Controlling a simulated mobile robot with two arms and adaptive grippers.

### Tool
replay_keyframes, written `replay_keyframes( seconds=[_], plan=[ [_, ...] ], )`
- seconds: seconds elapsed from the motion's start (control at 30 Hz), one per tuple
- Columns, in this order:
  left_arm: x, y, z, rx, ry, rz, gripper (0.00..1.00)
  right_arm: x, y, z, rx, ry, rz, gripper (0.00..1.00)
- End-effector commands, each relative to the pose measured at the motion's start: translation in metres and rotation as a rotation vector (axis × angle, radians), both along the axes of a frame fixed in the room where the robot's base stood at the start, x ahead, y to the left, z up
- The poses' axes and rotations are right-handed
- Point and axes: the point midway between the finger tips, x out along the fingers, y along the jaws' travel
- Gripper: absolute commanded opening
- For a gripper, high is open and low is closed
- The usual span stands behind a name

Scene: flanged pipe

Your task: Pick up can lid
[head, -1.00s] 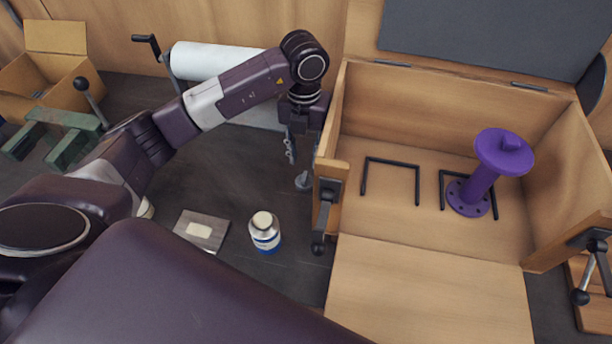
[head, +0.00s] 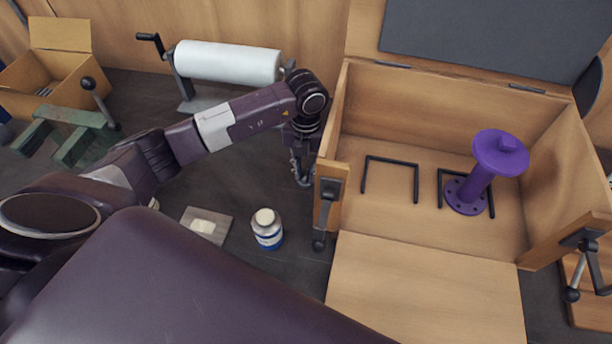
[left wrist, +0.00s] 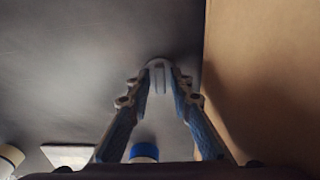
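A small pale grey round piece, seemingly the can lid (left wrist: 159,64), lies on the dark worktop beside the wooden box's left wall. In the left wrist view it shows at the fingertips of my left gripper (left wrist: 160,82). The two fingers stand apart with a gap between them, and I cannot tell whether they touch the piece. In the head view my left gripper (head: 302,176) points down close to the box wall and largely hides the piece. My right gripper is out of view.
The open wooden box (head: 465,118) holds a purple flanged pipe (head: 476,185) and black brackets. A white jar with a blue band (head: 267,230) and a grey plate (head: 206,226) lie nearer. A white roll (head: 228,62) stands behind, with a green clamp (head: 70,130) to the left.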

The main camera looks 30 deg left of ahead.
Motion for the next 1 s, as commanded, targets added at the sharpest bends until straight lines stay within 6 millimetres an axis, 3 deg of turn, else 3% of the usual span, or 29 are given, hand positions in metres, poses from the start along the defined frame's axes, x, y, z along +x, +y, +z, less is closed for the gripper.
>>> replay_keyframes(
  seconds=[0.17, 0.57, 0.77, 1.0],
  plan=[
    [0.000, 0.000, 0.000, 0.000, 0.000, 0.000, 0.00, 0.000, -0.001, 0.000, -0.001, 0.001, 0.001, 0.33],
    [0.001, 0.000, 0.004, 0.000, -0.002, 0.000, 0.00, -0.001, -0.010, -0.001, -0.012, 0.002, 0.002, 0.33],
    [0.001, 0.000, 0.024, 0.000, -0.004, -0.001, 0.00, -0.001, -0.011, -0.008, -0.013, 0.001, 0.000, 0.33],
    [0.002, 0.000, 0.068, -0.001, -0.007, -0.001, 0.00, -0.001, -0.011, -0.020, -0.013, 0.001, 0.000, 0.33]
  ],
)
